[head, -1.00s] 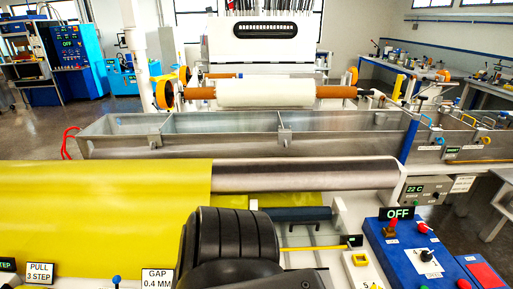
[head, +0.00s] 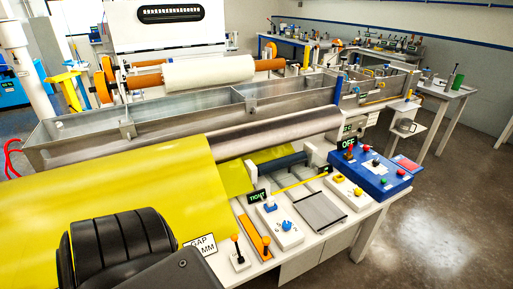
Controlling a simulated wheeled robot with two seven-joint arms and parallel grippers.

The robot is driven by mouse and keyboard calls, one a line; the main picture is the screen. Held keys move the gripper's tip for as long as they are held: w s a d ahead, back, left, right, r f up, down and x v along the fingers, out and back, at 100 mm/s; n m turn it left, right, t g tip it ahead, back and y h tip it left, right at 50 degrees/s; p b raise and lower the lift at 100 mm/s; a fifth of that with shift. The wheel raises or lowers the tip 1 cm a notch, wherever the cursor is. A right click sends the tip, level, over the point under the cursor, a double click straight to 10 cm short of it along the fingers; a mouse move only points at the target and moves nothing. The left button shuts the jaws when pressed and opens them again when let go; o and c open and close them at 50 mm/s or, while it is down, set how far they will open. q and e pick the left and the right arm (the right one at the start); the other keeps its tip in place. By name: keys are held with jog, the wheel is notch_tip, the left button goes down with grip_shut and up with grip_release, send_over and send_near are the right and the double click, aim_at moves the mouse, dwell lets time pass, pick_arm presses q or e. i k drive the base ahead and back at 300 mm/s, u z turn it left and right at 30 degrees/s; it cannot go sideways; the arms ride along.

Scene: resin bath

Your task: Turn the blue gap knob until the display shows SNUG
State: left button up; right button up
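Which of the two is the gap knob I cannot tell for sure. A white sign (head: 201,244) with GAP and MM is partly hidden by my black arm link at lower left. Neither of my grippers shows in the head view.
Yellow sheet (head: 130,195) covers the left.

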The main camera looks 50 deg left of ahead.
aim_at(286, 224)
jog(key=u, duration=0.05)
jog(key=k, duration=0.1)
jog(key=u, duration=0.7)
